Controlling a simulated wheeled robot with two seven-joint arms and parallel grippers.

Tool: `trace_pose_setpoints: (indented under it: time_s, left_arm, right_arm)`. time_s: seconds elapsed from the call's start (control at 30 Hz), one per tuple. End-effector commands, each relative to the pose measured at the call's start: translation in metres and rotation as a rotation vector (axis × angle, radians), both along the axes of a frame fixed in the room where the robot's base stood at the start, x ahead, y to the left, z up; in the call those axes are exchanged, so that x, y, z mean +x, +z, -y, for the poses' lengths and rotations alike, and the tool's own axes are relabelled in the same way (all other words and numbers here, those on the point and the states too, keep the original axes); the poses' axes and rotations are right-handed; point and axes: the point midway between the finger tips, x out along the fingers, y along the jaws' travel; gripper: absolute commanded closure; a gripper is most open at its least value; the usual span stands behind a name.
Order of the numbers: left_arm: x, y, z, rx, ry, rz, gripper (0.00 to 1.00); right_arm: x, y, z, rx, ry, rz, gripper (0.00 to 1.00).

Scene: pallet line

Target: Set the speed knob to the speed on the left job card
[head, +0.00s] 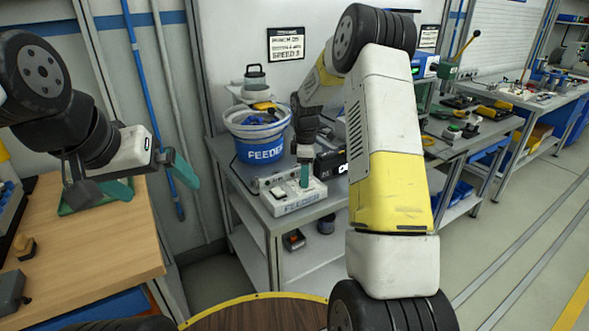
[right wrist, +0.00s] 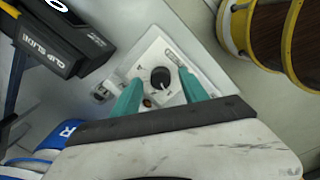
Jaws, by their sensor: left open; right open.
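The left job card (head: 286,43) hangs on the wall in the head view; its last line appears to read SPEED 3. The white FEEDER control box (head: 290,203) stands on the grey bench. Its black round speed knob (right wrist: 160,77) shows in the right wrist view with a pale pointer mark; the exact setting is too small to read. My right gripper (head: 304,176) points down over the box, open, its green fingers on either side of the knob; contact cannot be told. My left gripper (head: 150,181) is open and empty above the wooden table at the left.
A blue and white FEEDER bucket (head: 262,150) stands behind the box. A black case (head: 331,163) lies beside it, close to my right gripper. A second card (head: 429,36) hangs further right. A wooden table (head: 95,250) is at the left; open floor lies to the right.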

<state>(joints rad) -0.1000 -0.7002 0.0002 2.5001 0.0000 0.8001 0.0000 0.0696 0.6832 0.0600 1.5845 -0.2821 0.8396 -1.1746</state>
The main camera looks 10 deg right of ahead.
Motion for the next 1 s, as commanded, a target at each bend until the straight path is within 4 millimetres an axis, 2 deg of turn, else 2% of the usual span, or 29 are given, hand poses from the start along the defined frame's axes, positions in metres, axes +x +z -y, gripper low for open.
trace_pose_setpoints:
  time_s: [0.1,0.37,0.47,0.63,0.67,1.0]
  left_arm:
    - [0.0000,0.0000,0.0000,0.000,0.000,0.000,0.00]
    - [0.0000,0.0000,0.0000,0.000,0.000,0.000,0.00]
    - [0.0000,0.0000,0.0000,0.000,0.000,0.000,0.00]
    - [0.0000,0.0000,0.0000,0.000,0.000,0.000,0.00]
    - [0.0000,0.0000,0.0000,0.000,0.000,0.000,0.00]
    - [0.0000,0.0000,0.0000,0.000,0.000,0.000,0.00]
  right_arm:
    - [-0.0003,-0.0084,-0.0001,0.000,0.000,-0.002,0.48]
    - [0.0001,-0.0099,0.0000,0.000,-0.001,0.000,0.48]
    - [0.0002,-0.0098,0.0000,0.000,-0.001,0.000,0.64]
    - [0.0002,-0.0096,0.0000,0.000,-0.001,0.000,0.97]
    - [0.0002,-0.0096,0.0000,0.000,-0.001,0.000,1.00]
    - [0.0003,-0.0094,0.0000,0.000,-0.040,0.000,1.00]
